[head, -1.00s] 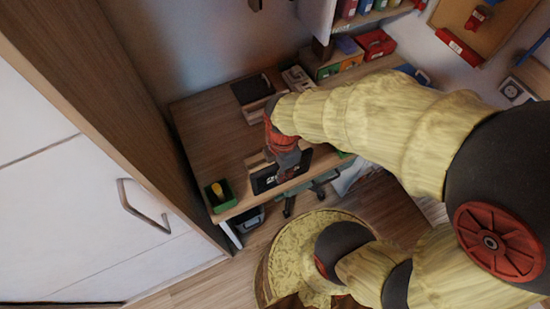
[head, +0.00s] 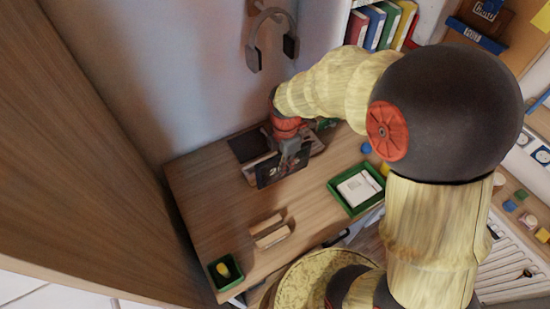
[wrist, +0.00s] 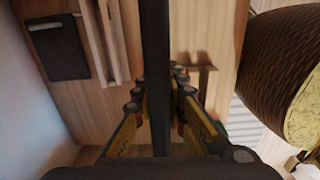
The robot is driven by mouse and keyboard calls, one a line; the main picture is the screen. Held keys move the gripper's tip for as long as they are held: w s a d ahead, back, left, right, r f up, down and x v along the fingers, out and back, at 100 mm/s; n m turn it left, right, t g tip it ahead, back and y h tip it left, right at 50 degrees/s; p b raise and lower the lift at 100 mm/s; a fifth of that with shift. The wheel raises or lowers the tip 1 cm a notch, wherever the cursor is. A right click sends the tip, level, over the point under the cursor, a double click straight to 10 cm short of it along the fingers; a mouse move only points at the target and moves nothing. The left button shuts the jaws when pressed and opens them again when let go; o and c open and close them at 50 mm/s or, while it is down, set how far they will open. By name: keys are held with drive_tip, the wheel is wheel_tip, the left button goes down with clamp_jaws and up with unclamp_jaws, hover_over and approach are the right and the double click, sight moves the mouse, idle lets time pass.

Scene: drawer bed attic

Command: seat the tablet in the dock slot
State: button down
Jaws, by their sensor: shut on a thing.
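In the wrist view the tablet (wrist: 154,70) shows edge-on as a dark bar between the fingers (wrist: 158,98). A long slotted wooden piece (head: 250,173), which looks like the dock, lies just behind the tablet and is partly hidden by it. In the wrist view this piece (wrist: 103,45) lies left of the tablet, with a gap showing. A second wooden stand (head: 270,231) sits empty nearer the desk's front.
A dark pad (head: 245,146) lies behind the slotted piece, near the wall. A green tray (head: 341,202) with a white item is at right. A small green bin (head: 213,280) holds something yellow. Headphones (head: 272,38) hang on the wall. The desk's left part (head: 205,195) is clear.

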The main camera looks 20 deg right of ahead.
drive_tip(key=shift+w+f+b, duration=1.35)
drive_tip(key=shift+w+f, duration=1.9)
drive_tip(key=shift+w, duration=0.2)
drive_tip(key=shift+w+f+b, duration=1.35)
drive_tip(key=shift+w+f, duration=1.85)
drive_tip(key=shift+w, duration=0.2)
drive_tip(key=shift+f, duration=0.2)
drive_tip(key=c, duration=1.9)
unclamp_jaws()
drive_tip(key=shift+o, duration=0.4)
